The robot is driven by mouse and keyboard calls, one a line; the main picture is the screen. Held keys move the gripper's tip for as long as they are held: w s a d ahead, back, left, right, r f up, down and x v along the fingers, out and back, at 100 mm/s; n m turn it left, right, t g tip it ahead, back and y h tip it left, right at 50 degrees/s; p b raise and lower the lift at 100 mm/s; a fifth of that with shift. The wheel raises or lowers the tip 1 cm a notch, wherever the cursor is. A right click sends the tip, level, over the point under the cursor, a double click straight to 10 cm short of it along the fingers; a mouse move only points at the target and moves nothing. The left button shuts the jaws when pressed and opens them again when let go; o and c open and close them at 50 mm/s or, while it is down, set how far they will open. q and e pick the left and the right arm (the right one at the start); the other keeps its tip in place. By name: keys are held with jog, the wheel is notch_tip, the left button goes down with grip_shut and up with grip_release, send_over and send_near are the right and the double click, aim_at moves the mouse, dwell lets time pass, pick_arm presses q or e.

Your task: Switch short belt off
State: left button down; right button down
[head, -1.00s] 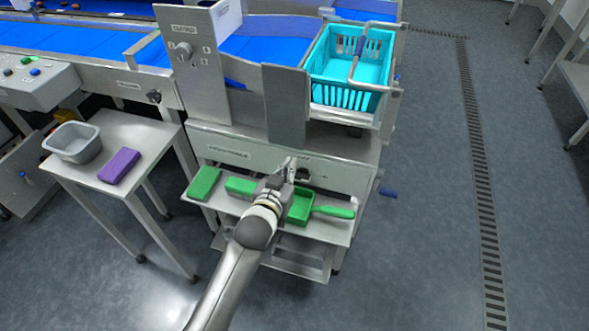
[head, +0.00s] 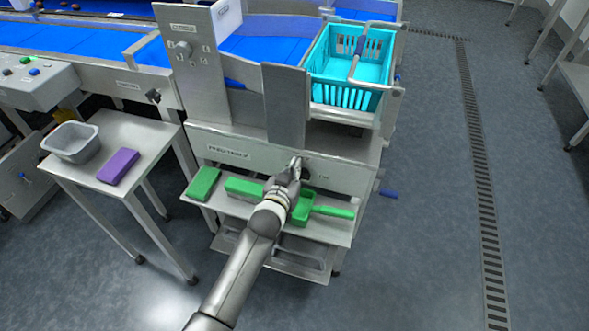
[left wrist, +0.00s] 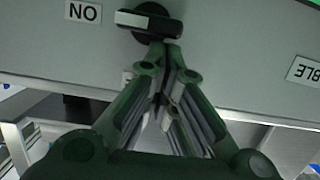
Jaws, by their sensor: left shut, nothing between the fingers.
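The belt's rotary switch (left wrist: 150,22) sits on the pale front panel (head: 345,178). It has a dark round base and a dark bar handle, lying roughly level in the left wrist view. The handle's pale-striped end points left, towards the side of an upside-down ON label (left wrist: 83,12). My left gripper (head: 295,163) is shut and empty at the switch, and hides most of it in the head view. In the left wrist view its fingertips (left wrist: 160,48) are right at the handle; whether they touch is unclear. My right gripper is not in view.
Below the panel a shelf holds a green block (head: 203,184), another green block (head: 243,188) and a green scoop (head: 333,212). A turquoise basket (head: 347,95) stands above. A side table (head: 75,172) holds a grey tub (head: 71,143) and a purple block (head: 118,166).

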pick_arm(q)
jog(key=shift+w+a+f+n+h+p, duration=0.15)
jog(key=shift+a+n+p, duration=0.1)
jog(key=shift+n, duration=0.2)
jog(key=shift+s+a+f+n+h+p, duration=0.1)
jog(key=shift+a+n+h+p, duration=0.1)
jog(key=shift+n, duration=0.25)
